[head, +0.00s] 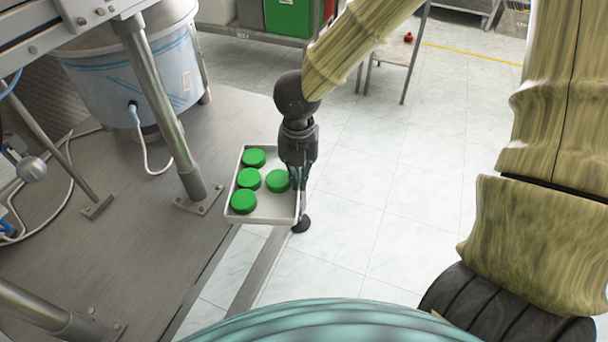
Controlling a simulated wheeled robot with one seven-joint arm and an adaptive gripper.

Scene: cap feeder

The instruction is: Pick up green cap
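Several green caps lie in a shallow white tray (268,216). One cap (254,158) is at the far end, one (249,179) is in the middle and one (243,201) is near the front left. Another cap (277,180) lies to the right, closest to my gripper (298,184). My gripper points down at the tray's right side, just right of that cap. The fingers are small and dark here, so their opening and any contact with the cap or tray rim are unclear.
The tray sits at the right edge of a grey metal platform (130,235). Metal posts (165,115) and a large round feeder bowl (135,75) stand to the left. A green bin (288,17) is at the back. Tiled floor to the right is open.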

